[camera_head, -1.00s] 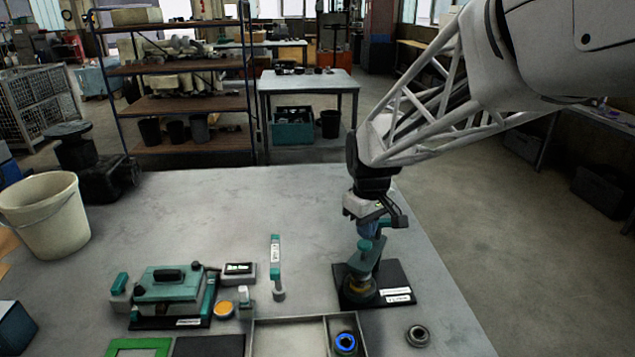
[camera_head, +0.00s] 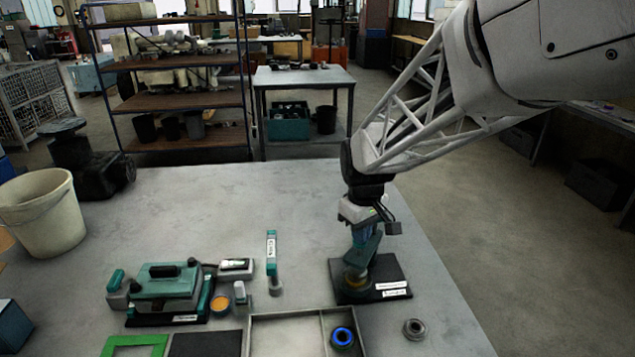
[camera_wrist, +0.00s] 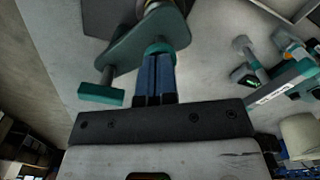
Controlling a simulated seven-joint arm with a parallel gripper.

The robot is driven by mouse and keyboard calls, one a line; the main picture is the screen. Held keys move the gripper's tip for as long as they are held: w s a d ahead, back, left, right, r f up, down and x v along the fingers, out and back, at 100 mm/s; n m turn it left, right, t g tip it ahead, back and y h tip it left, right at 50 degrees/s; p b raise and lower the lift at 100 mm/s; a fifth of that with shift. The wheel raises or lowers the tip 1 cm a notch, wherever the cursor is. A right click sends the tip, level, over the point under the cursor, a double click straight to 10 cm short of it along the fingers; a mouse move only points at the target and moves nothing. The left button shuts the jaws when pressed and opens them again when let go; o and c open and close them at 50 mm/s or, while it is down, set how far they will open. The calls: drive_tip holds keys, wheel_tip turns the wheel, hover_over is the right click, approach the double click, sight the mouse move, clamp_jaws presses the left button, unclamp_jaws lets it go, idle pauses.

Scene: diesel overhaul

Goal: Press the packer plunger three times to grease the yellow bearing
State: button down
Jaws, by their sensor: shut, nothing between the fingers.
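The bearing packer, a teal device on a black base plate (camera_head: 390,272), stands at the right of the grey table. Its teal upper part (camera_head: 368,250) is just below my gripper (camera_head: 360,238). In the wrist view my blue fingers (camera_wrist: 157,62) are shut together and empty. Their tips are at the teal plunger cap (camera_wrist: 159,47) and seem to touch it. The packer's teal plate (camera_wrist: 130,42) spreads out beyond them. The yellow bearing (camera_head: 355,283) shows only partly, low under the packer's upper part. In the wrist view it is mostly hidden.
A divided tray (camera_head: 290,314) with a blue-ringed bearing (camera_head: 343,338) is at the front. A loose grey bearing (camera_head: 414,329) lies right of it. The table's back middle is clear.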

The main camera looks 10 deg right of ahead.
drive_tip(key=shift+f, duration=0.4)
drive_tip(key=shift+r, duration=1.9)
drive_tip(key=shift+f, duration=0.2)
drive_tip(key=shift+f, duration=0.7)
drive_tip(key=shift+f, duration=1)
drive_tip(key=shift+r, duration=1.9)
